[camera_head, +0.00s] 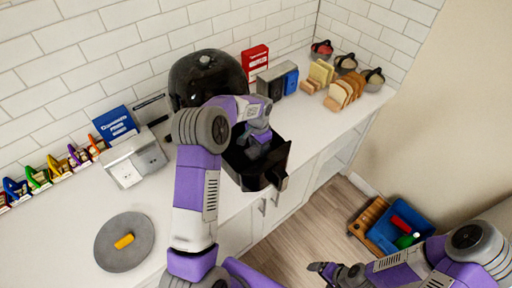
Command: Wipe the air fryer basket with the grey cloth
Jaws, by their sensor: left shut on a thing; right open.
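The black air fryer (205,78) stands on the counter against the tiled wall. Its black basket (246,176) is pulled out in front of it, with the handle towards the counter's front edge. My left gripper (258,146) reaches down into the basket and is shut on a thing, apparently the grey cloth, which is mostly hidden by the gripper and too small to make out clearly. My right gripper (325,270) is open and empty, low in front of the counter, away from the basket.
A round grey mat (112,262) with a yellow piece (124,241) lies at the counter's left. Bread slices (340,95) and jars fill the far right end. A blue bin (385,236) is on the floor.

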